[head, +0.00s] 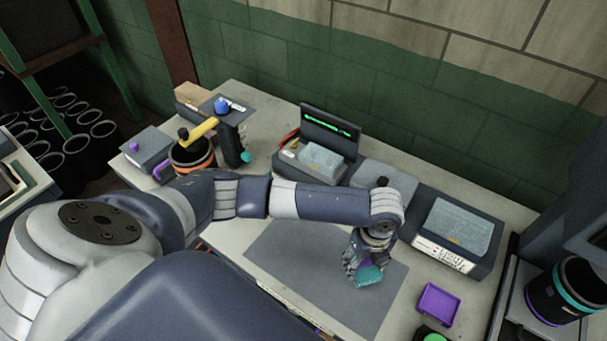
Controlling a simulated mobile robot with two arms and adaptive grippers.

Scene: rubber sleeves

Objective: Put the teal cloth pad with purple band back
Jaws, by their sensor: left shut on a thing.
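My left gripper (362,264) reaches in from the left and is over the grey mat on the bench. It is shut on the teal cloth pad (371,275), whose teal part sticks out below the fingers. A small patch of purple shows between the fingers, and the rest of the pad is hidden by them. I cannot tell whether the pad touches the mat. My right gripper is not in view.
The grey mat (290,255) is otherwise bare. A purple square tray (437,305) lies to its right. Behind stand a dark box with a clear-topped bin (458,228), a device with a green-lit display (331,124), and a black pot with an orange band (192,160). A black sleeve (556,295) stands far right.

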